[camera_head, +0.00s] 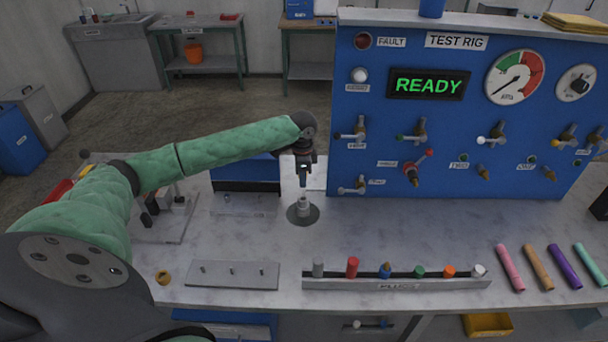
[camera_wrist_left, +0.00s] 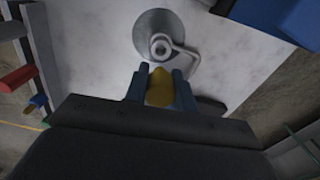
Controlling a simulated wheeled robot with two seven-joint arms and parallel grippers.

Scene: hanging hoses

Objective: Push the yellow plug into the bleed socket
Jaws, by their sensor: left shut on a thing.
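My left gripper (camera_head: 304,180) points down over the bench, just above a grey upright fitting (camera_head: 303,208) on a round dark base. In the left wrist view, the gripper (camera_wrist_left: 160,88) is shut on the yellow plug (camera_wrist_left: 160,86), which sits between its two blue fingers. The fitting (camera_wrist_left: 160,46) shows there beyond the plug, with a ring-like top and a bent side handle. The plug looks apart from it, but the exact gap cannot be told. No bleed label is readable, so I cannot confirm that this fitting is the bleed socket. My right gripper is out of view.
A plug rack (camera_head: 395,284) with several coloured plugs stands along the bench front. A plate with pegs (camera_head: 232,275) and a yellow ring (camera_head: 164,277) lie left of it. Several coloured rods (camera_head: 510,268) lie at right. The blue test rig (camera_head: 460,130) rises behind.

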